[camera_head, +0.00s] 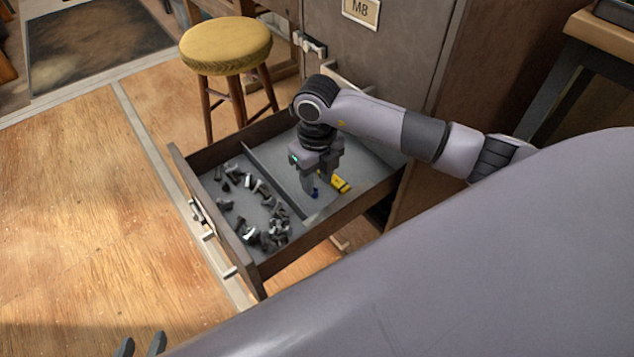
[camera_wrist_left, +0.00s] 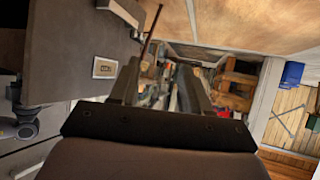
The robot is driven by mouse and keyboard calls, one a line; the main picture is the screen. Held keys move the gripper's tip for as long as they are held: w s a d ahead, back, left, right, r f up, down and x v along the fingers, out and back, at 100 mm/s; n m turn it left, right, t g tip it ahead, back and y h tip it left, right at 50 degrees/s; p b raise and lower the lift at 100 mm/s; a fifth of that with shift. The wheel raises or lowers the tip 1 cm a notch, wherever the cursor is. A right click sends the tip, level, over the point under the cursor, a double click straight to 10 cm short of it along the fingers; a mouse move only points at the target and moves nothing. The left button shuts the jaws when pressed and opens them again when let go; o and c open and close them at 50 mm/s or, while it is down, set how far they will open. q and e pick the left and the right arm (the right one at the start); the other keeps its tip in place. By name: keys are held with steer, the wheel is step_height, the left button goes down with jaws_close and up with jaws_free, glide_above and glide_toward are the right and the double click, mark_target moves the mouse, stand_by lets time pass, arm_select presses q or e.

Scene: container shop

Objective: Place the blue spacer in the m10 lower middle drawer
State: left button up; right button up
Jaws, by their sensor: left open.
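A small blue piece (camera_head: 315,192), which looks like the blue spacer, shows at the fingertips of my right gripper (camera_head: 316,181) in the head view. This gripper points down into the right-hand compartment of an open drawer (camera_head: 318,233). I cannot tell whether its fingers grip the blue piece or whether it rests on the drawer floor. My left gripper (camera_head: 141,347) shows only its dark fingertips at the bottom left, apart and empty. In the left wrist view its jaws (camera_wrist_left: 165,85) are open with nothing between them. No M10 label is readable.
A yellow piece (camera_head: 341,183) lies beside the right gripper. Several metal bolts (camera_head: 262,190) lie in the drawer's left compartment, behind a divider. A cabinet labelled M8 (camera_head: 361,10) stands behind, with a yellow-topped stool (camera_head: 226,46) to its left. The wooden floor (camera_head: 80,210) at left is clear.

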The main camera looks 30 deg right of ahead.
mark_target(316, 192)
arm_select(q)
steer(key=shift+s+a+f+n+y+p, duration=0.3)
steer(key=shift+s+a+f+p, duration=0.3)
steer(key=shift+a+f+p, duration=0.2)
arm_select(e)
step_height(316, 192, up, 9)
arm_select(q)
steer(key=shift+r, duration=0.1)
arm_select(e)
steer(key=shift+f, duration=0.15)
